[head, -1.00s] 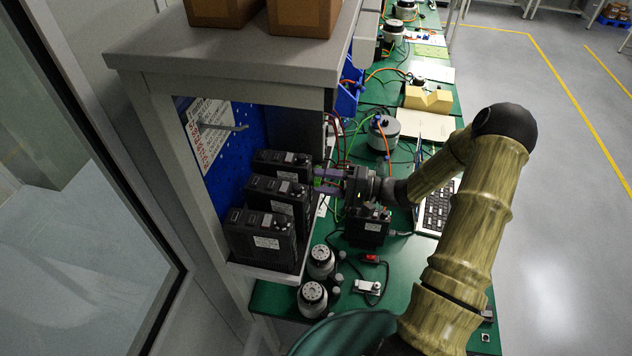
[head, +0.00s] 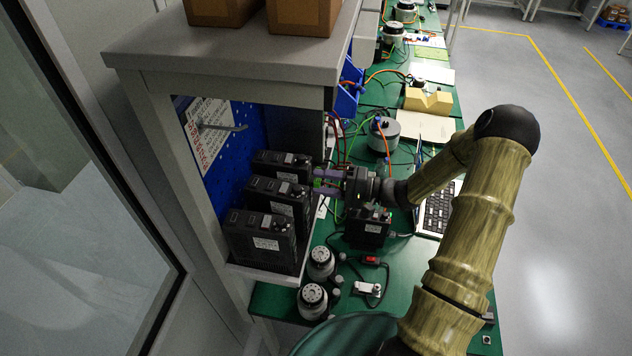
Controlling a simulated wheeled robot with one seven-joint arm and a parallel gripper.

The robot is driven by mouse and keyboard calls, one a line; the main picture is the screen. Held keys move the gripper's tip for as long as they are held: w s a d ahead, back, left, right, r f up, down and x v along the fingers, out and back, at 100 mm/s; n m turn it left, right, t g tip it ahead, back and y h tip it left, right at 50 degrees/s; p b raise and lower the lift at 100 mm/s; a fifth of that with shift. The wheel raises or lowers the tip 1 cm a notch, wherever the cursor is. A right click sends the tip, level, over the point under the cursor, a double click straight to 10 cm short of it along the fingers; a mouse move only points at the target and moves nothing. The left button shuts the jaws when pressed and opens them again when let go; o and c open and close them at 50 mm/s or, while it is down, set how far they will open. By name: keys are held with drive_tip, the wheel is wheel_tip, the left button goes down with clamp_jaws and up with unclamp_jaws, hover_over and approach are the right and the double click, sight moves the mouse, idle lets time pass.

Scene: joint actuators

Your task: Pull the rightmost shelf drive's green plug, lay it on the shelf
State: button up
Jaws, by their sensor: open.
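Several black drives stand in a row on the shelf: a near one (head: 258,240), a middle one (head: 275,195) and a far one (head: 280,163). My gripper (head: 320,183) is at the right, front side of the drives, pointing left, with its purple fingers apart. A small green plug (head: 317,182) shows between the fingertips, close to the middle and far drives. It is too small to tell whether the fingers touch it or which drive it sits in.
The grey shelf top (head: 230,52) overhangs the drives and bears cardboard boxes (head: 303,16). Below my gripper, a black device (head: 367,228) stands on the green bench. Wires run behind the gripper, and a keyboard (head: 436,212) lies to the right. Round motors (head: 312,297) stand at the front.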

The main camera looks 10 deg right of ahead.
idle(0.8)
clamp_jaws()
drive_tip(key=shift+d, duration=0.15)
drive_tip(key=shift+s+d+b, duration=0.25)
drive_tip(key=shift+d+b, duration=0.1)
drive_tip(key=shift+d, duration=0.15)
drive_tip(key=shift+d, duration=0.15)
drive_tip(key=shift+v, duration=2.15)
drive_tip(key=shift+s, duration=0.1)
